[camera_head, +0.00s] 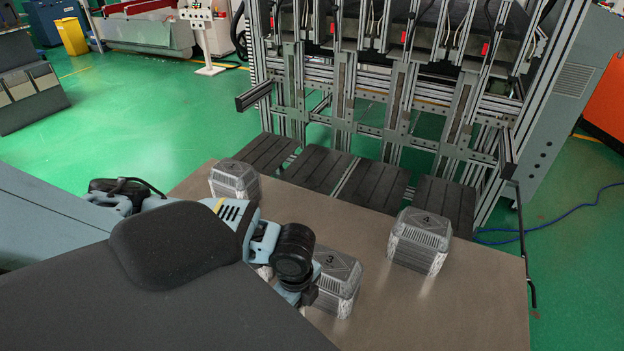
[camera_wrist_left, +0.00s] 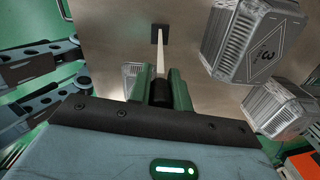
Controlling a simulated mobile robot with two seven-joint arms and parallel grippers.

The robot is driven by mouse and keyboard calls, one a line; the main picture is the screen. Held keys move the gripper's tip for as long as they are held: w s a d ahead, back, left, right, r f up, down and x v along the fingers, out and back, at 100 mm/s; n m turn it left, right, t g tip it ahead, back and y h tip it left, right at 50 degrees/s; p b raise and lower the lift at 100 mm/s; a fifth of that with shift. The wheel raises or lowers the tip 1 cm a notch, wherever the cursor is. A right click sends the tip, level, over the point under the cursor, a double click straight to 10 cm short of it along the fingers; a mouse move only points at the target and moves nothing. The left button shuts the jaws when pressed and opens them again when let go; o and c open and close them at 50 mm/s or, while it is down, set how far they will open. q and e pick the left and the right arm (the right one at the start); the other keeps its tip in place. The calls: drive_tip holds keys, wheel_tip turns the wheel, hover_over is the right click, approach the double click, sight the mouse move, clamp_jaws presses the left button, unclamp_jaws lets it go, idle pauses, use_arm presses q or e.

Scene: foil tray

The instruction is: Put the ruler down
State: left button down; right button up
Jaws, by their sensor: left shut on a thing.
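The ruler (camera_wrist_left: 160,58) shows in the left wrist view as a thin, pale strip, seen nearly end-on. It runs out from between the green fingers of my left gripper (camera_wrist_left: 160,80), which is shut on it. A small dark square (camera_wrist_left: 159,34) shows at the strip's far end. I cannot tell whether the ruler touches the table. In the head view my left gripper (camera_head: 300,292) is low over the brown table (camera_head: 375,312), just left of the foil-like block marked 3 (camera_head: 335,283). The ruler is hidden there.
A block marked 4 (camera_head: 420,240) stands at the right of the table, and another block (camera_head: 234,180) at the back left. Bare table lies between the blocks. A metal frame with dark slats (camera_head: 375,185) stands behind the table.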

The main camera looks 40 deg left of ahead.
use_arm(q)
drive_tip(key=w+a+f, duration=0.3)
drive_tip(key=w+f, duration=0.1)
drive_tip(key=w, duration=0.4)
drive_tip(key=shift+a+f, duration=0.15)
drive_tip(key=shift+a, duration=0.15)
drive_tip(key=shift+f, duration=0.15)
drive_tip(key=c, duration=1.3)
unclamp_jaws()
wheel_tip(320, 180, up, 12)
drive_tip(key=shift+p, duration=0.35)
